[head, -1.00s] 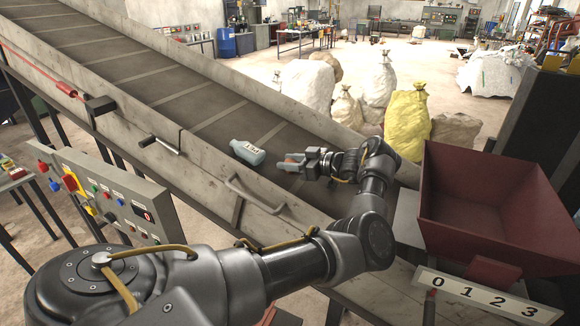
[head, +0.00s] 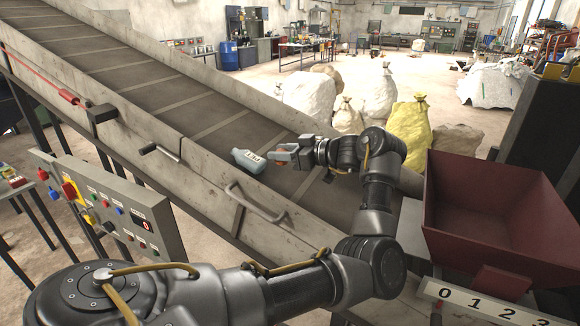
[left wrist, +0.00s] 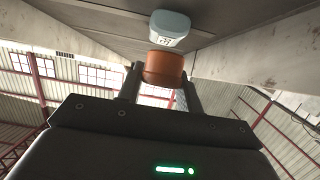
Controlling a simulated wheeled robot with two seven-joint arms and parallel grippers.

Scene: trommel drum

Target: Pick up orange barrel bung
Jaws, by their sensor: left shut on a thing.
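The orange barrel bung (left wrist: 163,69) is between the two fingers of my left gripper (left wrist: 160,85) in the left wrist view. The fingers are shut on its sides. In the head view my left gripper (head: 285,155) is over the conveyor belt, and only a little of the bung's orange shows at its fingers. A pale blue-grey bottle with a label (head: 249,160) lies on the belt just left of the gripper. It also shows beyond the bung in the left wrist view (left wrist: 169,28). My right gripper is in neither view.
The inclined conveyor belt (head: 150,85) has raised side walls and a handle (head: 255,203) on the near wall. A red hopper (head: 490,215) stands at the right, with a numbered plate (head: 490,305) below. A control panel (head: 110,205) is at the lower left.

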